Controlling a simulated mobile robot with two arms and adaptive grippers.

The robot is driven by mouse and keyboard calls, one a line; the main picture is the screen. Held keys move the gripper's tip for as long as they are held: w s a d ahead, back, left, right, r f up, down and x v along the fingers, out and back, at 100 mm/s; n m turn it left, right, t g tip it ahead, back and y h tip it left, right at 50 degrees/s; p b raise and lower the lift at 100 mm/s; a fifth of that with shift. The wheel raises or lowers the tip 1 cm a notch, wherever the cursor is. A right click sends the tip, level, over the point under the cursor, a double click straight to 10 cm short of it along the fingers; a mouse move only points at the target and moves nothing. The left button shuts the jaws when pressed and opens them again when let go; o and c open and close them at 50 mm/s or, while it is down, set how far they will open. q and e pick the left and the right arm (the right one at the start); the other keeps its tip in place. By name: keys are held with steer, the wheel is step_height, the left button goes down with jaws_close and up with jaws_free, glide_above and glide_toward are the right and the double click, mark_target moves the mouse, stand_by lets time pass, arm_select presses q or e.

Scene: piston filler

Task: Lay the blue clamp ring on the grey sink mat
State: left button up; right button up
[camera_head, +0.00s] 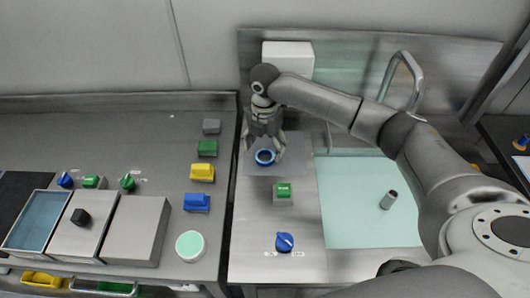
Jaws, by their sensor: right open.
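The blue clamp ring (265,157) lies on the grey sink mat (298,164), or very close above it, towards the mat's left side. My right gripper (264,150) is open and points down, with its fingertips around or just above the ring. I cannot tell whether a finger touches the ring. My arm and gripper hide the back part of the mat. My left gripper is not in view.
A green block (283,192) and a blue knob (284,242) are in front of the mat. A sink basin (350,225) with a small grey cylinder (390,199) is to the right, by a tap (404,75). Several coloured blocks stand on the left counter (150,150).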

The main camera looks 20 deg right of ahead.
step_height(320, 180, up, 9)
steer(key=b, duration=0.1)
steer(key=shift+s, duration=0.1)
stand_by(0.6)
